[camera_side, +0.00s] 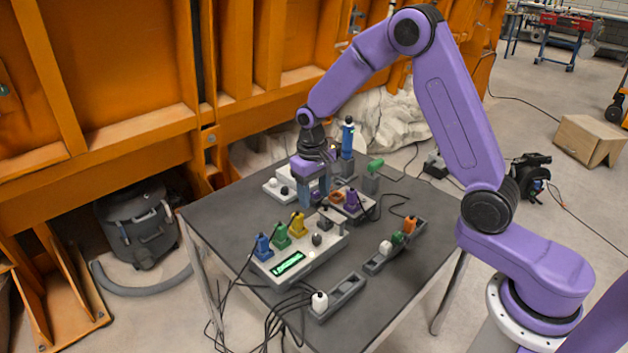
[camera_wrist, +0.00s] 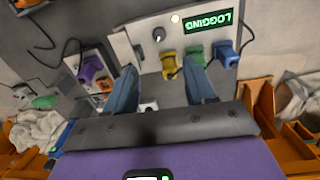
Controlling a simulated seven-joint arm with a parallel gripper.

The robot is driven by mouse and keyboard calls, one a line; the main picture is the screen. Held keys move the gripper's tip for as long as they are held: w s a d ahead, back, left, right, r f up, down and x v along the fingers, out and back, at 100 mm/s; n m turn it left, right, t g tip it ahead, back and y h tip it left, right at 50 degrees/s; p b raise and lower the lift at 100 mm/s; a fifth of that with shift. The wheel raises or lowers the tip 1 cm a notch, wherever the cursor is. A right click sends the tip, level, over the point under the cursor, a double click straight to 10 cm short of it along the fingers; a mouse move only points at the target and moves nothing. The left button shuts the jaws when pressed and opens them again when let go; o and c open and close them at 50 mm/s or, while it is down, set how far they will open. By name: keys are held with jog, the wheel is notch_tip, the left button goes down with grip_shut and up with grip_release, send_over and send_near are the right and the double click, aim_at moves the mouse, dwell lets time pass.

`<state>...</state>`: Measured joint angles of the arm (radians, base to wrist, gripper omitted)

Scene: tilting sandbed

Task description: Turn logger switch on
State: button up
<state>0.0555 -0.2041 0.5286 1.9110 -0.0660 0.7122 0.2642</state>
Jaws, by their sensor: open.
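The logger (camera_side: 297,258) is a pale box on the dark table, with a lit green display (camera_side: 287,263). In the wrist view the display (camera_wrist: 208,20) shows upside down and reads LOGGING. Blue (camera_side: 263,246), green (camera_side: 282,236) and yellow (camera_side: 298,224) plugs stand along the logger's back edge. A dark knob-like part (camera_side: 317,239) is on its top and also shows in the wrist view (camera_wrist: 158,34); I cannot tell its setting. My gripper (camera_side: 313,200) is open and empty, above the table behind the logger; its fingers (camera_wrist: 163,88) frame bare space in the wrist view.
A purple plug (camera_side: 351,201) and an orange part (camera_side: 337,197) sit on a small box right of my gripper. A tall blue thing (camera_side: 347,138) stands behind. Grey holders with white (camera_side: 320,302) and orange (camera_side: 409,224) plugs lie in front and right. Cables hang over the front edge.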

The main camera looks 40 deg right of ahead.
notch_tip(320, 180, up, 3)
jog(key=shift+r, duration=0.2)
jog(key=s+a+r+n, duration=0.3)
jog(key=s+a+n, duration=0.1)
jog(key=s, duration=0.3)
jog(key=s+r+n, duration=0.1)
jog(key=s+n, duration=0.2)
jog(key=s, duration=0.5)
jog(key=s+d+r+n, duration=0.1)
jog(key=s+n, duration=0.2)
jog(key=s, duration=0.6)
jog(key=s+d+r+n+y, duration=0.1)
jog(key=s+n, duration=0.2)
jog(key=s, duration=0.6)
jog(key=shift+d+r, duration=0.25)
jog(key=shift+r, duration=0.05)
